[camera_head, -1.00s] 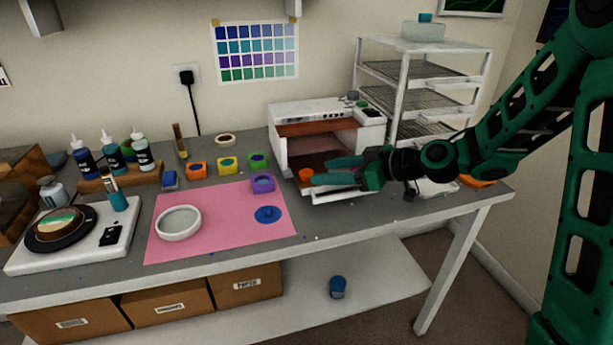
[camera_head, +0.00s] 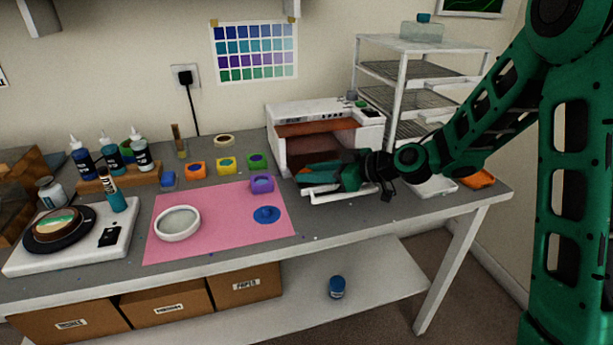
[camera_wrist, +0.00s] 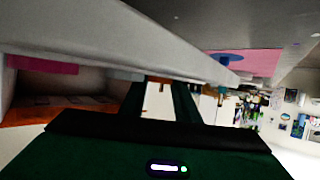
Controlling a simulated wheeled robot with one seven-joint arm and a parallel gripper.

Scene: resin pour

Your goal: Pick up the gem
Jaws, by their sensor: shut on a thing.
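My gripper (camera_head: 306,175) is at the open front of the white oven (camera_head: 283,140), just above its lowered door (camera_head: 342,196). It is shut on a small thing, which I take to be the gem. The fingers hide it, so I cannot make out its shape or colour. In the wrist view my two dark green fingers (camera_wrist: 162,98) reach forward under a pale bar that crosses the picture and covers their tips.
A pink mat (camera_head: 215,200) carries a round white dish (camera_head: 177,223) and a blue disc (camera_head: 267,214). Several coloured moulds stand behind it. A wire rack (camera_head: 400,75) stands right of the oven. The grey bench front (camera_head: 350,222) is clear.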

